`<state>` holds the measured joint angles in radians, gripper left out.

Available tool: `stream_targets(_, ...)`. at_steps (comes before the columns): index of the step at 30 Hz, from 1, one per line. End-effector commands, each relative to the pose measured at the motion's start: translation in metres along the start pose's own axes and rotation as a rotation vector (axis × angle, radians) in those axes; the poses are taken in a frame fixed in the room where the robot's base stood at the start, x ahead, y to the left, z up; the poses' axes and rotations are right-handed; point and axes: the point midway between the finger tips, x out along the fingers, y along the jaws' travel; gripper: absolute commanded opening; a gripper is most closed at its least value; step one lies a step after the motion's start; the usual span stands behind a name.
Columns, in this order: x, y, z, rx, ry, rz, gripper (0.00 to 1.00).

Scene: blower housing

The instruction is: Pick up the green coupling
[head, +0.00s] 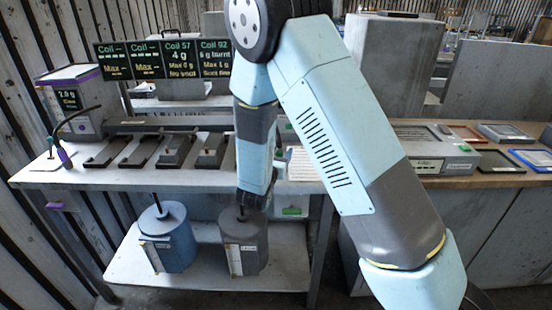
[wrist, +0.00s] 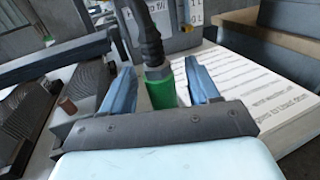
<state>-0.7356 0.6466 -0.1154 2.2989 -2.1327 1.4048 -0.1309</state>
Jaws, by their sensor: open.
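The green coupling (wrist: 160,92) stands upright in the wrist view, with a ribbed black hose (wrist: 148,35) rising from its top. My gripper (wrist: 158,68) is open, with one blue finger on each side of the coupling. A gap shows between the coupling and the right finger, and also toward the left finger. The coupling's lower end is hidden behind the gripper's dark palm. In the head view my arm covers this part of the bench, and I cannot make out the fingers or the coupling clearly.
A printed white sheet (wrist: 262,85) lies right of the gripper. A grey labelled box (wrist: 172,22) stands behind the hose. Dark ribbed blocks (wrist: 88,95) are close on the left. In the head view, two canisters (head: 168,240) stand on the lower shelf and coil displays (head: 165,60) stand behind the bench.

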Motion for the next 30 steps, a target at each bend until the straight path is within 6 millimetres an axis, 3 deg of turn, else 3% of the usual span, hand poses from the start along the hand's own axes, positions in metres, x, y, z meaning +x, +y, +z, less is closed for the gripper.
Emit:
stream_targets(4,0.017,0.0,0.0,0.0,-0.001,-0.001,0.6)
stream_targets(11,0.019,0.001,0.0,0.0,0.0,0.001,0.6)
stream_targets(30,0.018,0.001,0.0,0.0,0.0,0.001,0.0)
